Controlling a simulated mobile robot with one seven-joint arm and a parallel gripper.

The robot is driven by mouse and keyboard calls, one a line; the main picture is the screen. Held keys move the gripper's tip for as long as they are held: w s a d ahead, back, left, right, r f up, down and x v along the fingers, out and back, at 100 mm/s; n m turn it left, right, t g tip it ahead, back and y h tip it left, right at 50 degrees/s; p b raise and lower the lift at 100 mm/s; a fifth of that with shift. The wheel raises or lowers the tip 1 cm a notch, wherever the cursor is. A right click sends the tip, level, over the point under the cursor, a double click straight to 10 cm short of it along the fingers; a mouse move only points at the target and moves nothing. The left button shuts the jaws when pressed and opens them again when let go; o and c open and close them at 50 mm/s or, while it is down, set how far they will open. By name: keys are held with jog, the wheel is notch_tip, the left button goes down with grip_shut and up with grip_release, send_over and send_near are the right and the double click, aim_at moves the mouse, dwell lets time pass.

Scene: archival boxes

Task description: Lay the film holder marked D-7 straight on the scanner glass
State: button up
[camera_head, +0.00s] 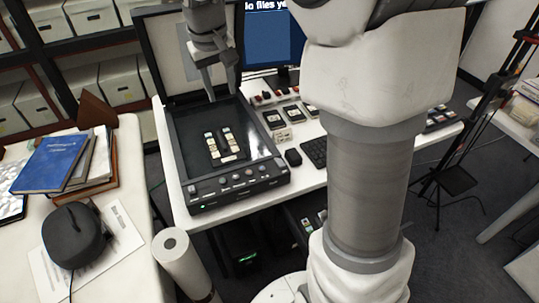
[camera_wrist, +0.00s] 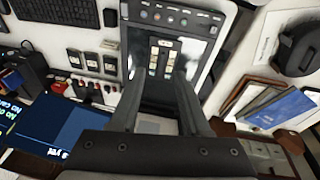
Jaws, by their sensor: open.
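A dark film holder (camera_head: 226,158) with two pale strips of frames lies on the scanner glass (camera_head: 187,130), near its front middle. Its edges look roughly in line with the glass edges. The wrist view also shows this holder (camera_wrist: 163,43) beyond my fingers. Its marking is too small to read. The flatbed scanner (camera_head: 236,189) has its lid raised at the back. My gripper (camera_head: 222,97) is open and empty, above the back part of the glass and apart from the holder. In the wrist view my gripper (camera_wrist: 157,88) has its fingers spread.
Several small dark holders (camera_head: 291,113) lie right of the scanner, by a mouse (camera_head: 293,157) and keyboard (camera_head: 315,152). A monitor (camera_head: 268,40) stands behind. Books (camera_head: 50,160) and a dark round case (camera_head: 74,234) are on the left table. A white paper roll (camera_head: 180,262) stands in front.

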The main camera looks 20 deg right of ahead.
jog(key=s+d+r+t+y+p, duration=0.1)
jog(key=s+r+t, duration=0.1)
jog(key=s, duration=2.3)
jog(key=shift+r+m+t, duration=0.15)
jog(key=shift+m+t, duration=0.25)
jog(key=shift+t, duration=0.2)
